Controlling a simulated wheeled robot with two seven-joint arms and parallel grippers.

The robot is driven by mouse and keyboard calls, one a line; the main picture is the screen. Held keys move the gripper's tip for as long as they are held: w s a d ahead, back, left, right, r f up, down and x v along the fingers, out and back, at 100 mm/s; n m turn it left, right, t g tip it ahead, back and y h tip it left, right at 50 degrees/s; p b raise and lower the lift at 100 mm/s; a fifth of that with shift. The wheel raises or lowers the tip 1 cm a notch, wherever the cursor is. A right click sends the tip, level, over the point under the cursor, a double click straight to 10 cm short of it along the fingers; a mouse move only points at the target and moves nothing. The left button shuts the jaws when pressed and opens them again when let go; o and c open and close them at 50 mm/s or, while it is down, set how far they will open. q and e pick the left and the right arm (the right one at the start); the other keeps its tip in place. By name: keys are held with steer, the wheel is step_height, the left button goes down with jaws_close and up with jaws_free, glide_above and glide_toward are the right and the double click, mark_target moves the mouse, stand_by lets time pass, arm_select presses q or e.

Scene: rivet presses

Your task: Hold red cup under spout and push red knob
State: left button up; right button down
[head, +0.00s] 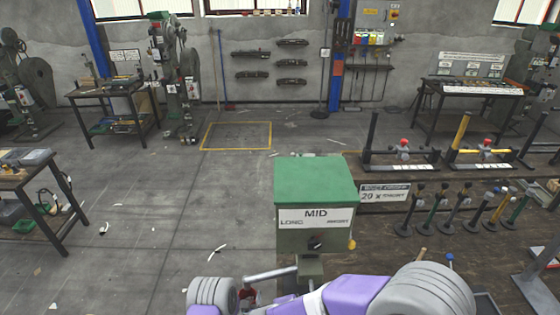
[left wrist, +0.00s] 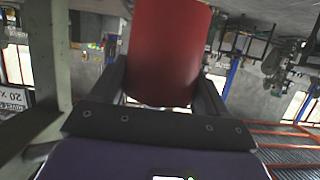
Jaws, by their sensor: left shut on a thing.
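The red cup (left wrist: 168,40) is held between the two dark fingers of my left gripper (left wrist: 162,85) in the left wrist view. A grey-green post stands close to the left of it there. In the head view a small red patch (head: 248,293) shows beside my arm, under a metal bar; most of it is hidden, and I cannot tell if it is the cup. The green-topped machine (head: 314,183) has a dial marked MID, LONG and a third word. No spout is clear. My right gripper is not in view.
The brown bench (head: 390,225) at right holds several upright black-based tools (head: 430,222) and a sign reading 20 x (head: 384,194). Side tables (head: 110,88) stand at the back and left. The grey floor left of the machine is mostly clear, with small scraps.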

arm_select(q)
steer(key=s, duration=0.8)
steer(key=shift+f, duration=0.4)
